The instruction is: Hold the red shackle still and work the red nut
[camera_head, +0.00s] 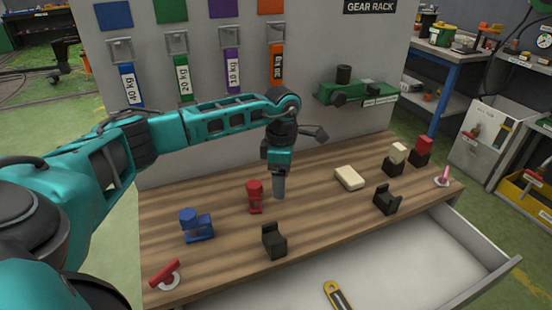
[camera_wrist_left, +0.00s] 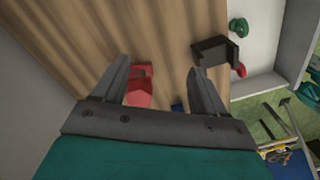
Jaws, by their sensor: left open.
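The red shackle (camera_head: 256,207) stands on the wooden bench top, left of the middle in the head view. A red rounded piece, seemingly the red nut (camera_head: 255,186), sits at its top. My left gripper (camera_head: 279,188) points down just right of the shackle, apart from it as far as I can tell. In the left wrist view my left gripper (camera_wrist_left: 160,66) is open and empty. The red shackle (camera_wrist_left: 143,71) and the red nut (camera_wrist_left: 138,96) show beside the left finger, which partly hides them. My right gripper is not in view.
A blue shackle (camera_head: 197,226) stands front left. Black brackets (camera_head: 274,241) (camera_head: 387,200), a cream block (camera_head: 349,178) and a red handle on a white disc (camera_head: 165,274) are on the bench (camera_head: 320,216). An open drawer (camera_head: 420,265) juts out in front. A grey panel (camera_head: 215,130) rises behind.

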